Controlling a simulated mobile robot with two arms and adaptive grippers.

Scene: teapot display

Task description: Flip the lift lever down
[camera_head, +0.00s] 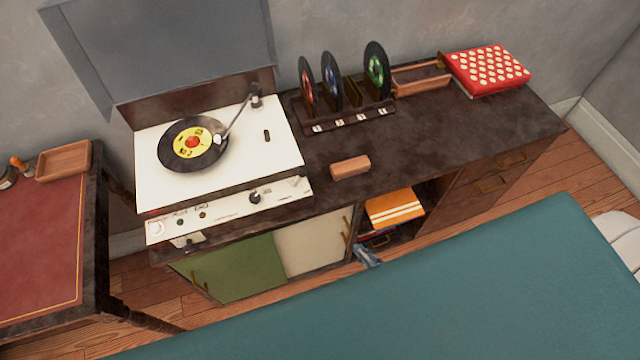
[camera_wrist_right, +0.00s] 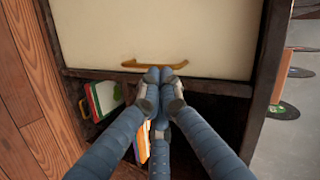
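The record player (camera_head: 285,155) has a white deck and a raised grey lid (camera_head: 175,50). A black record (camera_head: 170,150) with a yellow label lies on it, and the tonearm (camera_head: 237,118) reaches over the record's right side. A small dark lever-like part (camera_head: 267,135) sits on the deck right of the tonearm; its position is too small to tell. My right gripper (camera_head: 367,257) is low in front of the cabinet's open compartment, well away from the deck. In the right wrist view its blue fingers (camera_wrist_right: 162,77) are together just below a brass handle (camera_wrist_right: 155,64), with nothing visible between them. My left gripper is not in view.
Behind the cabinet top's front edge lies a brown block (camera_head: 350,167). A rack (camera_head: 345,120) of upright records and a red dotted box (camera_head: 488,70) stand farther right. An orange striped item (camera_head: 394,207) is in the open compartment. A large teal surface (camera_head: 450,290) fills the foreground.

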